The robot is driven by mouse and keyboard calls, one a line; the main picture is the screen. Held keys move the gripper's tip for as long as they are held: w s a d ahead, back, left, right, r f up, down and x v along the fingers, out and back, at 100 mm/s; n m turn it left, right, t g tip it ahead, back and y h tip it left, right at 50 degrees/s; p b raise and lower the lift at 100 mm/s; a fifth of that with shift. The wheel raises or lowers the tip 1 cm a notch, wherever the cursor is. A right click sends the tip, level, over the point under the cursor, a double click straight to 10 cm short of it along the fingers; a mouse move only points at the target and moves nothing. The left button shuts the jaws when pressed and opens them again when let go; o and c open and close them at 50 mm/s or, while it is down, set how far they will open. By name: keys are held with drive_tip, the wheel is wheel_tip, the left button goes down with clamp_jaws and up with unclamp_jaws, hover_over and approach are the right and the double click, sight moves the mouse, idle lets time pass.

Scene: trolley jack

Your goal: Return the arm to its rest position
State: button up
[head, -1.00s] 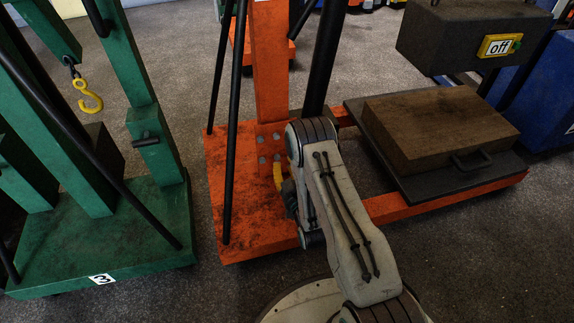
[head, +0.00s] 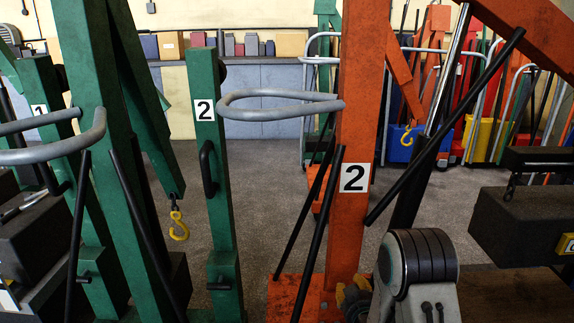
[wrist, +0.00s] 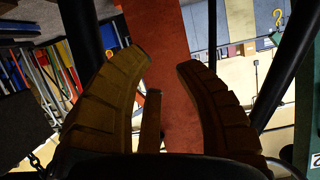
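My arm (head: 418,275) shows at the bottom right of the head view, folded close in front of an orange hoist post (head: 358,130) marked 2. My gripper (wrist: 163,73) fills the wrist view. Its two curved brown-yellow fingers stand apart, with the orange post (wrist: 157,35) showing in the gap beyond them. A narrow brownish bar (wrist: 150,122) shows low between the fingers; I cannot tell what it is. Nothing is seen clamped at the fingertips. In the head view only a small yellowish part of the gripper shows, left of the arm.
Green hoist frames (head: 212,165) stand at the left, with a yellow hook (head: 178,225) hanging there. Black bars (head: 445,125) slant by the orange post. Open floor (head: 268,190) lies behind, before grey cabinets (head: 262,95).

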drive_tip(key=s+r+g+p, duration=0.25)
drive_tip(key=r+p, duration=0.25)
drive_tip(key=r, duration=0.3)
drive_tip(key=s+r+g+p, duration=0.1)
drive_tip(key=s+r+p, duration=0.3)
drive_tip(key=r, duration=0.5)
drive_tip(key=s+r+g+p, duration=0.1)
drive_tip(key=s+r+p, duration=0.35)
drive_tip(key=r, duration=0.35)
drive_tip(key=s+r+g+p, duration=0.3)
drive_tip(key=s+r+p, duration=0.4)
drive_tip(key=s+r, duration=0.3)
drive_tip(key=s+r+g+p, duration=0.3)
drive_tip(key=s+r+p, duration=0.5)
drive_tip(key=s, duration=0.6)
drive_tip(key=shift+v, duration=1.2)
drive_tip(key=shift+w, duration=0.1)
